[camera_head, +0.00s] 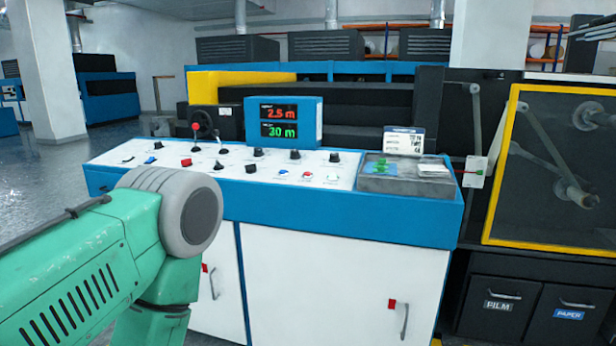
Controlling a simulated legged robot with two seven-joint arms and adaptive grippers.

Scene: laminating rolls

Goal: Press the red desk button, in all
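A control desk (335,207) with a white top and blue edge stands ahead of me. A red button (186,162) sits on the left part of its top. A smaller button with red on it (307,175) is near the front edge, between a blue one (283,172) and a pale green one (332,177). Whether either is pressed in, I cannot tell. A lever with a red knob (196,127) stands at the desk's back left. My green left arm reaches in at lower left, in front of the desk's left end; its gripper is out of view. My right gripper does not show.
Black knobs (295,155) stand among the buttons. A display (284,121) reads 2.5 m and 30 m. A grey tray (404,182) with green items and a small sign (403,140) occupy the desk's right end. A yellow-framed machine (560,170) is at right. Open floor lies at left.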

